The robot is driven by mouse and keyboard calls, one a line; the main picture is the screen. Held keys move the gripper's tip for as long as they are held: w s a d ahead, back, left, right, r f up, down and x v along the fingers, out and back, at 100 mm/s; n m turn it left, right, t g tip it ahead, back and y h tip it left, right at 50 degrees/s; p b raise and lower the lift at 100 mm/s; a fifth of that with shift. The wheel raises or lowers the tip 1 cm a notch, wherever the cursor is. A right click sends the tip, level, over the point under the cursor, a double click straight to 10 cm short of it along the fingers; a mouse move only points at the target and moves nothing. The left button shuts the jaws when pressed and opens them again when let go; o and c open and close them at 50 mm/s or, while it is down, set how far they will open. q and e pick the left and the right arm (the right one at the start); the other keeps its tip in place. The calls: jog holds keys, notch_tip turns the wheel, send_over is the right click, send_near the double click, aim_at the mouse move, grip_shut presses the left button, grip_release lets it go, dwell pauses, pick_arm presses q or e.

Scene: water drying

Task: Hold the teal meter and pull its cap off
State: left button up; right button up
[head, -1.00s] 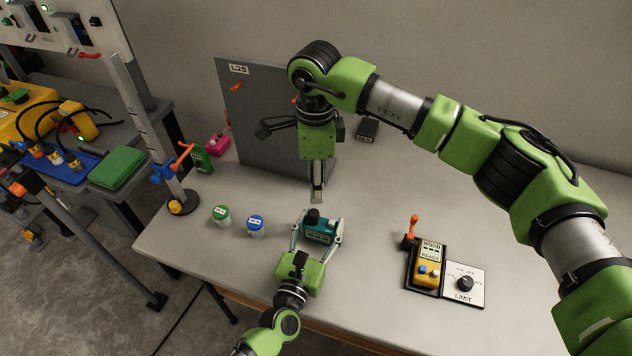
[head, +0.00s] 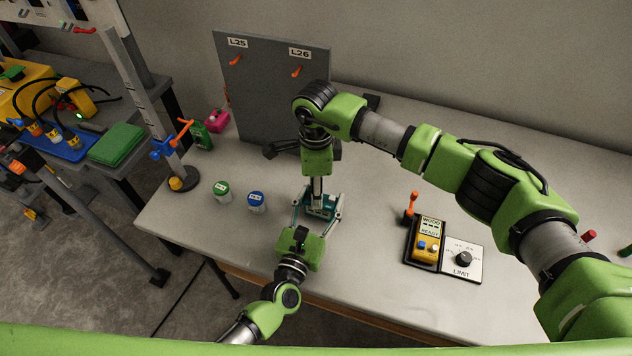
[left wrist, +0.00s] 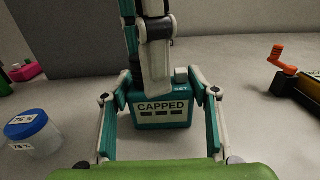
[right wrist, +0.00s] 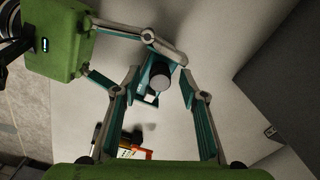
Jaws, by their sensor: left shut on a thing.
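The teal meter (head: 318,212) stands on the bench with its display reading CAPPED in the left wrist view (left wrist: 162,114). My left gripper (head: 317,208) is shut on the meter, one finger on each side. The dark round cap (right wrist: 160,80) shows from above in the right wrist view. My right gripper (right wrist: 160,78) points down over the meter, its fingers open with the cap between them and gaps visible beside it. In the head view the right gripper (head: 317,194) hides the cap.
A green-lidded jar (head: 222,191) and a blue-lidded jar (head: 256,201) stand left of the meter. A grey panel with orange hooks (head: 262,105) rises behind. A yellow moisture meter (head: 428,246) and a LIMIT dial plate (head: 463,262) lie to the right.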

grip_shut()
pick_arm(q)
jog(key=shift+f, duration=0.1)
pick_arm(e)
jog(key=shift+r, duration=0.2)
dwell(0.4)
jog(key=shift+r, duration=0.95)
jog(key=shift+r, duration=0.1)
jog(key=shift+r, duration=1.9)
pick_arm(q)
jog(key=o, duration=1.7)
